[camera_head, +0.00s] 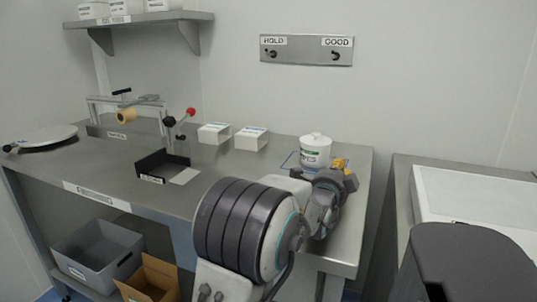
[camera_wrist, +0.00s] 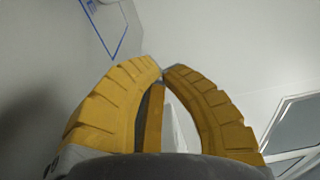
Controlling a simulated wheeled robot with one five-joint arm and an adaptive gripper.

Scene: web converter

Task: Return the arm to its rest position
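My arm reaches forward over the right end of the steel bench (camera_head: 235,165) in the head view. My gripper (camera_head: 341,164) is at its far end, partly hidden by the wrist, with bits of yellow finger showing. In the wrist view its two yellow fingers (camera_wrist: 162,74) converge until the tips meet or nearly meet, and I see nothing gripped at the tips. A white lidded tub (camera_head: 315,151) stands upright just behind the gripper, inside a blue outline on the bench. I cannot tell whether they touch.
Two white boxes (camera_head: 251,138) and a black tray (camera_head: 163,167) sit left of the arm. A red-knobbed lever (camera_head: 190,112) stands behind the tray. A HOLD/GOOD hook plate (camera_head: 306,50) is on the wall. A white-topped basin (camera_head: 470,200) is at the right, past a gap.

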